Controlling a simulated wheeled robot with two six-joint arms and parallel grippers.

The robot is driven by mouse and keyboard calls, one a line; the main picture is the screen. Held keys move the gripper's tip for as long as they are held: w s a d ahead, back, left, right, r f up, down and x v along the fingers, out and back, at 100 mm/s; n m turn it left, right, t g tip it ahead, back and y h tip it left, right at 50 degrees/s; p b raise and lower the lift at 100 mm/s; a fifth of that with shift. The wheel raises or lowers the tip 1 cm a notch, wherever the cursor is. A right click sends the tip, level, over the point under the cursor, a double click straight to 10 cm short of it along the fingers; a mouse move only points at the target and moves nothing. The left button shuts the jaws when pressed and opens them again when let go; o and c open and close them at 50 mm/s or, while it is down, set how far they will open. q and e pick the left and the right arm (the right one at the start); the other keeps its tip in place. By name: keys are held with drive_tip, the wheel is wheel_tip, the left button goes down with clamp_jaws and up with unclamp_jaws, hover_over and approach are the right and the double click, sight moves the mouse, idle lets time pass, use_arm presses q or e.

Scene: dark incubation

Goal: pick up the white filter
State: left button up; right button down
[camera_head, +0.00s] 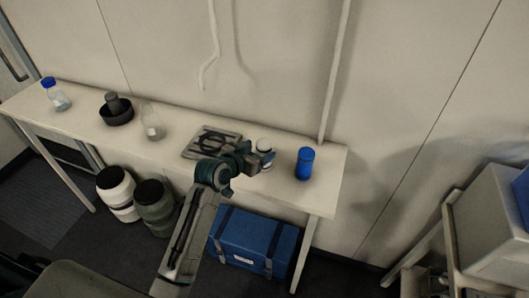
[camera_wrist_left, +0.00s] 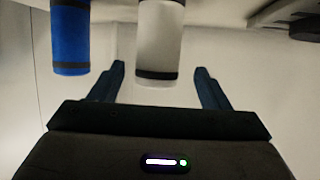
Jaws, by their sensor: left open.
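The white filter (camera_wrist_left: 160,38), a pale cylinder with dark bands, shows in the left wrist view ahead of my left gripper (camera_wrist_left: 159,70). Its near end lies between the two fingertips in that picture, with a gap on each side. In the head view the white filter (camera_head: 264,144) stands near the right end of the bench, partly hidden behind my left gripper (camera_head: 264,158). My left gripper is open and empty. I cannot tell how far the fingers are from the filter. My right gripper is not in view.
A blue bottle (camera_head: 305,164) stands close by on the right; it also shows in the left wrist view (camera_wrist_left: 70,40). A dark flat device (camera_head: 212,141) lies left of the gripper. A flask (camera_head: 152,125), a black dish (camera_head: 116,112) and a blue-capped bottle (camera_head: 55,97) stand farther left.

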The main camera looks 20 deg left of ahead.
use_arm(q)
drive_tip(key=p+x, duration=0.1)
drive_tip(key=x, duration=0.1)
drive_tip(key=p+x, duration=0.2)
drive_tip(key=shift+w+d+r, duration=0.2)
drive_tip(key=shift+w+d+f, duration=0.1)
drive_tip(key=shift+w+f, duration=0.25)
drive_tip(key=shift+w, duration=0.05)
drive_tip(key=shift+s, duration=0.1)
drive_tip(key=c, duration=1.1)
drive_tip(key=shift+r, duration=0.1)
